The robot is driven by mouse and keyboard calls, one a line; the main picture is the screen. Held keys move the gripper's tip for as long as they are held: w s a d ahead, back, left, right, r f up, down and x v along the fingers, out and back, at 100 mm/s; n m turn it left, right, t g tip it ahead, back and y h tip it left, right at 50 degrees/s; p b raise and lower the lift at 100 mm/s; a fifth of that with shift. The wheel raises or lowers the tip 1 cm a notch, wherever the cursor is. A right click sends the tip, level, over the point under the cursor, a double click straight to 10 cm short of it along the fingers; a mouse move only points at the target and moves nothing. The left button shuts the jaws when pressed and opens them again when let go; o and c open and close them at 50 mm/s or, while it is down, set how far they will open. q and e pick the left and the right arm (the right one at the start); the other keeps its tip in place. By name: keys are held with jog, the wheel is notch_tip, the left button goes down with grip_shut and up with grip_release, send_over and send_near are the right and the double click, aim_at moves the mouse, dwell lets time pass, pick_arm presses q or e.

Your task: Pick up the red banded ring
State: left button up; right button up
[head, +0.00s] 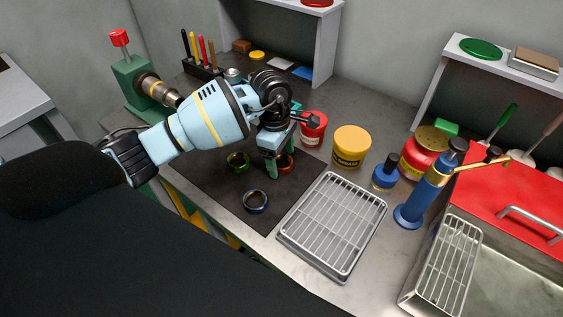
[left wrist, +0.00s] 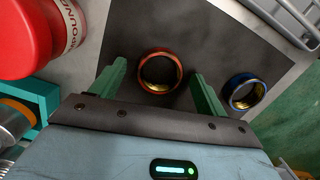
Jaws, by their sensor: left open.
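The red banded ring (head: 290,165) lies on the dark mat (head: 216,187), partly hidden behind my left gripper (head: 279,167) in the head view. In the left wrist view the red ring (left wrist: 142,74) shows whole, with a gold inner face. My left gripper (left wrist: 158,72) is open there, its green fingers on either side of the ring. I see no contact between fingers and ring. The right gripper is not in view.
A blue ring (head: 248,208) and a green ring (head: 231,168) lie on the same mat. A wire-rack tray (head: 331,226) stands right of it. A red tub (head: 313,133) and yellow tub (head: 351,146) stand behind. A pipe vise (head: 132,81) is at the left.

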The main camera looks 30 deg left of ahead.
pick_arm(q)
jog(key=shift+f, duration=0.15)
jog(key=c, duration=1.1)
jog(key=shift+r, duration=0.45)
jog(key=r, duration=0.2)
jog(key=shift+s+d+r, duration=0.1)
jog(key=shift+s+r, duration=0.25)
jog(key=s+d, duration=0.1)
jog(key=s, duration=0.4)
jog(key=s+d+r, duration=0.1)
jog(key=s, duration=0.4)
jog(key=s+d, duration=0.2)
jog(key=s, duration=0.2)
jog(key=shift+s+r+b, duration=0.2)
jog(key=shift+s+b, duration=0.2)
